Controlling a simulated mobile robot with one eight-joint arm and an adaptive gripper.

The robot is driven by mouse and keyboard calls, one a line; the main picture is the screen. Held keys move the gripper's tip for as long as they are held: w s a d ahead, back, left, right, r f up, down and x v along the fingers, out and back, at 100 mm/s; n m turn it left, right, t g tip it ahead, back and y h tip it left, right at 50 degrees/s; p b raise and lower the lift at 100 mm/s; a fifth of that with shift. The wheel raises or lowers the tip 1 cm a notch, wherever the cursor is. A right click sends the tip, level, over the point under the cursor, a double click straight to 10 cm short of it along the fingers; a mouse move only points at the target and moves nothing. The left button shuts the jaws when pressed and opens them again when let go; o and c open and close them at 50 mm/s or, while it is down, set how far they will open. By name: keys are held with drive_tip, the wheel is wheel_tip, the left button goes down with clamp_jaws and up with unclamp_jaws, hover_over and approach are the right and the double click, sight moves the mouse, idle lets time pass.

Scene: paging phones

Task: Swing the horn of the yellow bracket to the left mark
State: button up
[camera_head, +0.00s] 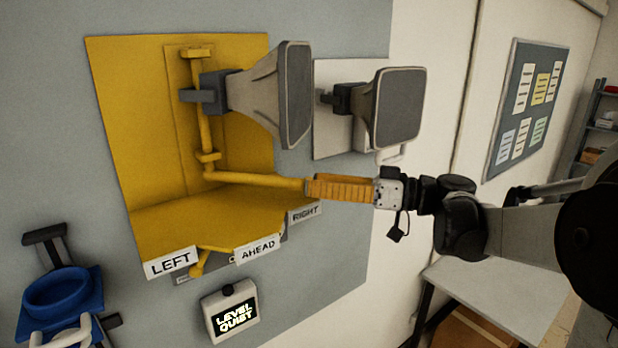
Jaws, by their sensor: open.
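The yellow bracket (150,120) is a back plate with a yellow shelf, mounted on the grey wall panel. A grey horn (262,92) is clamped to its upright yellow post (204,130) and its mouth faces right. A yellow bar runs right from the foot of the post to a ribbed yellow grip (338,188). My gripper (384,192) is open at the right end of this grip; whether it touches it I cannot tell. The left mark (170,262), AHEAD mark (257,249) and RIGHT mark (305,212) are white labels along the shelf's front.
A second grey horn (397,108) sits on a white bracket (335,140) to the right. A small display box (230,312) reading "LEVEL QUIET" hangs below the labels. A blue bracket (62,292) is at lower left. A table (490,285) stands at lower right.

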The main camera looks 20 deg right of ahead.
drive_tip(key=shift+x, duration=0.85)
clamp_jaws()
drive_tip(key=shift+s, duration=0.1)
